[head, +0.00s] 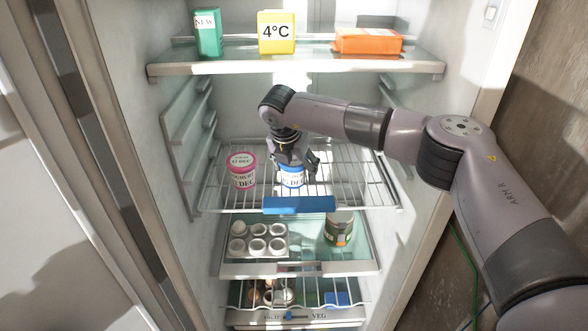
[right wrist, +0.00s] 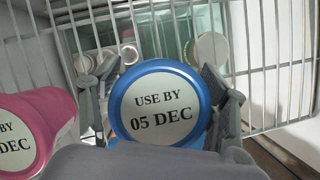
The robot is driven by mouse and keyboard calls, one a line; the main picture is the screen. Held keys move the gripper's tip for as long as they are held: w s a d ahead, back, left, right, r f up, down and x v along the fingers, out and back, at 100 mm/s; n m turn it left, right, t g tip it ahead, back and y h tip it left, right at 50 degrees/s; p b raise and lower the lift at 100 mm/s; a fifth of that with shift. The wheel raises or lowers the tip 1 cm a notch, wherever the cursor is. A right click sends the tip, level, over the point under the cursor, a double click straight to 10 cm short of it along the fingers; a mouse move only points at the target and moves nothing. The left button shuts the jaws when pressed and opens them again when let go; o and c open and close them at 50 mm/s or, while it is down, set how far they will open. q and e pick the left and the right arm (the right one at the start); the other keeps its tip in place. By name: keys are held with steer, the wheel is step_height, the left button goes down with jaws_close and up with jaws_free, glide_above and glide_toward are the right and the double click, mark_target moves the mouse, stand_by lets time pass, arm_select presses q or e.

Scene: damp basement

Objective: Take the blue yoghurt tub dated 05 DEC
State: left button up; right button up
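The blue yoghurt tub (head: 292,180) stands upright on the wire shelf (head: 340,195) of the fridge. In the right wrist view its blue-rimmed lid (right wrist: 160,105) reads "USE BY 05 DEC". My right gripper (head: 291,160) points down over it, with one finger on each side of the tub. The fingers look open, close to the lid's rim; I cannot tell whether they touch it. A pink tub (head: 242,172) stands just left of the blue one; its lid date looks like 17 DEC. It also shows at the left of the right wrist view (right wrist: 35,125). My left gripper is out of view.
The upper shelf (head: 300,68) holds a green carton (head: 208,33), a yellow 4°C box (head: 276,32) and an orange pack (head: 368,41). A blue strip (head: 299,205) sits on the wire shelf's front edge. Below are an egg tray (head: 258,240) and a jar (head: 338,230).

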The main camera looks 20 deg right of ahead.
steer(key=c, duration=0.9)
steer(key=shift+c, duration=0.7)
steer(key=shift+d+r, duration=0.1)
steer(key=shift+r, duration=0.05)
